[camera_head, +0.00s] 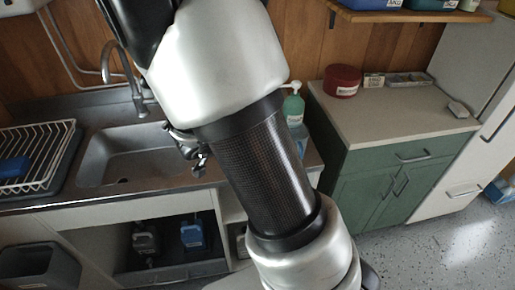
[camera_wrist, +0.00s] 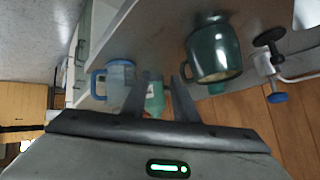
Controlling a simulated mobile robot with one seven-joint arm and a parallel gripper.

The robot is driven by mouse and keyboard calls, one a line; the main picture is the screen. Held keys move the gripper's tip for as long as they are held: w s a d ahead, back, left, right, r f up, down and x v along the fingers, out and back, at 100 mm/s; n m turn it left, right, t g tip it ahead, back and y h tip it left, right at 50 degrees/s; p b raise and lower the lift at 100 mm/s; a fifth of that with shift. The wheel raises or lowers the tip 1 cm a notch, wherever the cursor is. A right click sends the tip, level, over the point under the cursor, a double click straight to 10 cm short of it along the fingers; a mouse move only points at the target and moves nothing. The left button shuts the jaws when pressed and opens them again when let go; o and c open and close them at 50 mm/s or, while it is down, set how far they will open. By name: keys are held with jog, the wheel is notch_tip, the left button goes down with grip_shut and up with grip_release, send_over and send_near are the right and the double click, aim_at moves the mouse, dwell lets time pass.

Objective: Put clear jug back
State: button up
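The wrist view is turned, with the floor at the top and the wooden wall low. In it a clear jug with a blue handle (camera_wrist: 118,82) stands on the counter, left of my gripper's left finger. My gripper (camera_wrist: 164,74) shows two dark fingers held apart, with nothing seen gripped between them. The jug is apart from the fingers or partly behind the left one; I cannot tell the exact gap. In the head view my arm covers the gripper; a pale bluish clear shape (camera_head: 300,138) shows beside the arm, perhaps the jug.
A dark green pot (camera_wrist: 212,50) stands near the fingers. A green pump bottle (camera_head: 293,106) is by the counter's right end and shows between the fingers (camera_wrist: 155,98). The sink (camera_head: 125,160), tap (camera_head: 115,60) and dish rack (camera_head: 35,160) are left. A green cabinet (camera_head: 385,185) is right.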

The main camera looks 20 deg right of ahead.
jog(key=w+a+r+n+t+y, duration=0.35)
jog(key=a+r+y, duration=0.35)
jog(key=a+r, duration=0.25)
jog(key=s+a+r+n+y, duration=0.4)
jog(key=s+a+r+n, duration=0.2)
jog(key=r, duration=0.1)
jog(key=s+d+r+n+g+h, duration=0.1)
jog(key=s+d+n+g, duration=0.1)
jog(key=s, duration=0.6)
jog(key=s+d+n+g+h, duration=0.1)
jog(key=s+d+n+h, duration=0.1)
jog(key=s+d, duration=0.3)
jog(key=s+n, duration=0.1)
jog(key=s, duration=0.3)
jog(key=shift+s+d+r+g, duration=0.15)
jog(key=shift+s+r+g, duration=0.15)
jog(key=shift+r+g, duration=0.05)
notch_tip(320, 180, up, 8)
jog(key=p, duration=0.8)
jog(key=shift+r, duration=0.2)
